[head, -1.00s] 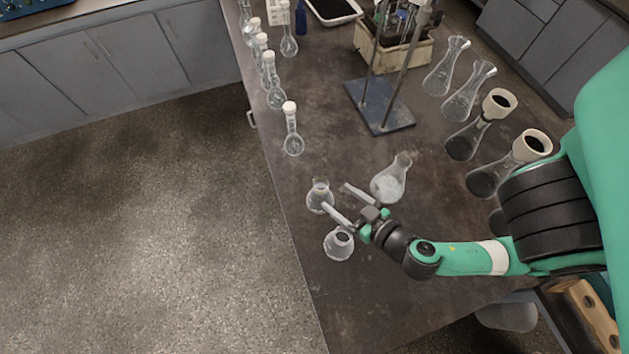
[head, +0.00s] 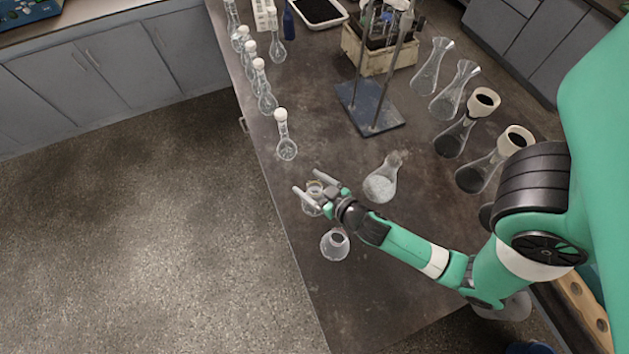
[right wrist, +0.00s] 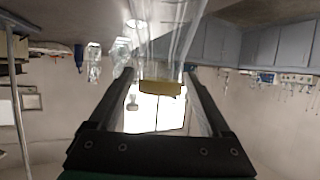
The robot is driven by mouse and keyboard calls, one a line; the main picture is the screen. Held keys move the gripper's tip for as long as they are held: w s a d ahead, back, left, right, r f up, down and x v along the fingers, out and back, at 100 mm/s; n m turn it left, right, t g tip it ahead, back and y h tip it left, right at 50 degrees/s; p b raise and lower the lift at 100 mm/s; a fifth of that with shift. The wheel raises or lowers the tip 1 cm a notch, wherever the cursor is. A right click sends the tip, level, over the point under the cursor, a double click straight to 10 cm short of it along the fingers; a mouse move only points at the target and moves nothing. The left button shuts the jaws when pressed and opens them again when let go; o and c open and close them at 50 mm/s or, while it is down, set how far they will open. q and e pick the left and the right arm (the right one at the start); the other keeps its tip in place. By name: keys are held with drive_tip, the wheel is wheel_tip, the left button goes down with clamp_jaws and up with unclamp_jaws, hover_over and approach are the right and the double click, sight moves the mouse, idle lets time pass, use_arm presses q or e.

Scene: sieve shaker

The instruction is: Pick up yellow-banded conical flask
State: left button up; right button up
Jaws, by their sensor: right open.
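The yellow-banded conical flask (head: 315,189) stands on the dark bench near its left edge. Its clear glass neck and yellow band (right wrist: 160,88) show in the right wrist view, between my fingers. My right gripper (head: 306,181) is open, with one finger on each side of the flask's neck. The fingers look apart from the glass, though contact is hard to judge. The gripper partly covers the flask body in the head view. My left gripper is not in view.
A clear flask (head: 335,245) stands just nearer, and another flask (head: 381,185) with whitish contents is to the right. A stoppered flask (head: 286,148) heads a row along the left edge. A blue-based stand (head: 371,110) is behind. Larger flasks line the right.

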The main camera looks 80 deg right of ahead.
drive_tip(key=shift+w+d+f, duration=0.3)
drive_tip(key=shift+w+d, duration=0.1)
drive_tip(key=shift+w, duration=0.1)
drive_tip(key=shift+c, duration=0.2)
clamp_jaws()
